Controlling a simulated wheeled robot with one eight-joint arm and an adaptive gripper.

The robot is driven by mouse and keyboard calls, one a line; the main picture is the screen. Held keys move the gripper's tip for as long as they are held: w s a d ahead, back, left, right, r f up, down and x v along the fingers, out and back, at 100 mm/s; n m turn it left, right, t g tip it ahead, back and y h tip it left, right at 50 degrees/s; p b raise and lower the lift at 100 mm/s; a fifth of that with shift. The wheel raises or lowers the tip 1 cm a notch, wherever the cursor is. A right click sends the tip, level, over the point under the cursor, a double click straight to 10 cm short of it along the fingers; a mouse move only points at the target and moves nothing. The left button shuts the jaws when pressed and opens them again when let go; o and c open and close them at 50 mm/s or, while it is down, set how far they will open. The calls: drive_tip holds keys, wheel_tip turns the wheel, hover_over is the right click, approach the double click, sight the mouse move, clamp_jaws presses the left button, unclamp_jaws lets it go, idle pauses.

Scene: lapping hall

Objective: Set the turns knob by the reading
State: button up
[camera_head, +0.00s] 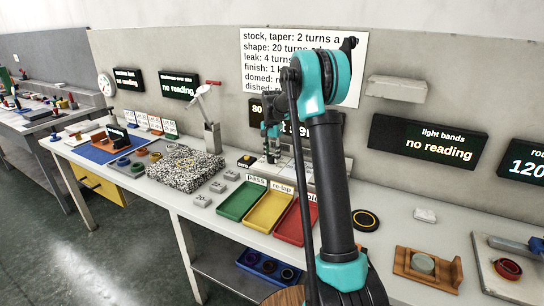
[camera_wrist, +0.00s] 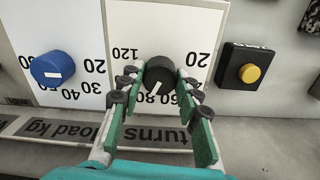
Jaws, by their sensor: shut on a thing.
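In the wrist view, the turns knob (camera_wrist: 159,76) is a black round knob with a white pointer line. It sits on a white dial plate (camera_wrist: 185,25) with numbers such as 20, 60, 80 and 120, which appear upside down. The white line points down toward the printed 60 and 80. My gripper (camera_wrist: 158,88) is shut on the knob, one green finger on each side. In the head view, my gripper (camera_head: 270,140) reaches the panel at the back of the bench. My arm hides much of the panel there. A wall sheet (camera_head: 265,65) lists turns, partly covered by my arm.
A blue knob (camera_wrist: 53,69) is left of the turns knob, and a yellow button (camera_wrist: 250,73) on a black box is right. Green (camera_head: 241,202), yellow (camera_head: 268,211) and red (camera_head: 293,226) trays lie in front. A display (camera_head: 430,143) reads "no reading".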

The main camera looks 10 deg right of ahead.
sight(272, 156)
idle(0.3)
drive_tip(key=o, duration=1.2)
drive_tip(key=shift+c, duration=0.2)
wheel_tip(272, 156, up, 12)
